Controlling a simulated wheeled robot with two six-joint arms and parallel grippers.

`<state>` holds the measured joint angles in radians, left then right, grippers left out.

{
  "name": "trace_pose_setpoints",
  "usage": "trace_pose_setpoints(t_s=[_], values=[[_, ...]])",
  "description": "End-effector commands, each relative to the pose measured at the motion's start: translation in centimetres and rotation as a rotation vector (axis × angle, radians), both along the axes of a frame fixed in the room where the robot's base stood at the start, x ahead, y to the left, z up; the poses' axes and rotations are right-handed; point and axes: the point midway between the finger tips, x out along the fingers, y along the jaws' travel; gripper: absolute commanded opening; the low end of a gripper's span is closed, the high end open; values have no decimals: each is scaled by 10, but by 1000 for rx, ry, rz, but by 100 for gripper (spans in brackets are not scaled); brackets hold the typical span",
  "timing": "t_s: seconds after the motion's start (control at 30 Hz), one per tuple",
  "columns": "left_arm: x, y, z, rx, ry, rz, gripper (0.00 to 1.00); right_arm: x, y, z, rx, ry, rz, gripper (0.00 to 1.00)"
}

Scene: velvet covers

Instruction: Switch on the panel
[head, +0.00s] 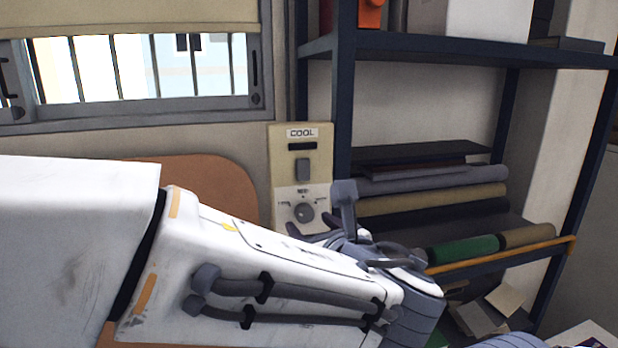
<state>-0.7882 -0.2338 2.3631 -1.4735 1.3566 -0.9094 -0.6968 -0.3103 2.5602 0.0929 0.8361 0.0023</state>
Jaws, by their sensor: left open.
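The panel (268,165) is a tall cream plate on the wall, left of the shelf post. It has a label reading COOL, a dark slot below it, a grey rocker switch (303,169) and a round grey knob (304,212) on a white dial plate. My left gripper (322,212) is at the panel's lower right, open, with one grey finger standing up at the panel's right edge. The other finger is low and partly hidden by my wrist. Nothing shows between the fingers. Whether they touch the panel is unclear. My right gripper is not visible.
A dark blue metal shelf (342,105) stands right of the panel, holding rolled fabrics (430,200). A barred window (145,65) is at upper left. A brown rounded board (220,180) is behind my left arm.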

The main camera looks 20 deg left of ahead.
Motion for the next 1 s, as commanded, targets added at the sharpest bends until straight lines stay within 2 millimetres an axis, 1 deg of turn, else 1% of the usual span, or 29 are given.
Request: trace_pose_setpoints(t_s=[0.03,0.1,0.23,0.37,0.6,0.8,1.0], values=[[5,-4,18,72,-28,-26,62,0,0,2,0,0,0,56],[9,-8,35,150,-57,-49,62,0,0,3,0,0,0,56],[15,-10,51,216,-83,-66,62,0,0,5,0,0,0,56],[25,-2,53,221,-85,-63,62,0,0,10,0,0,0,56],[60,23,53,220,-80,-61,62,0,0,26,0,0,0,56],[86,40,52,218,-82,-63,62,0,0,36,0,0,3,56],[98,47,51,216,-84,-66,62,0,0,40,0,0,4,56]])
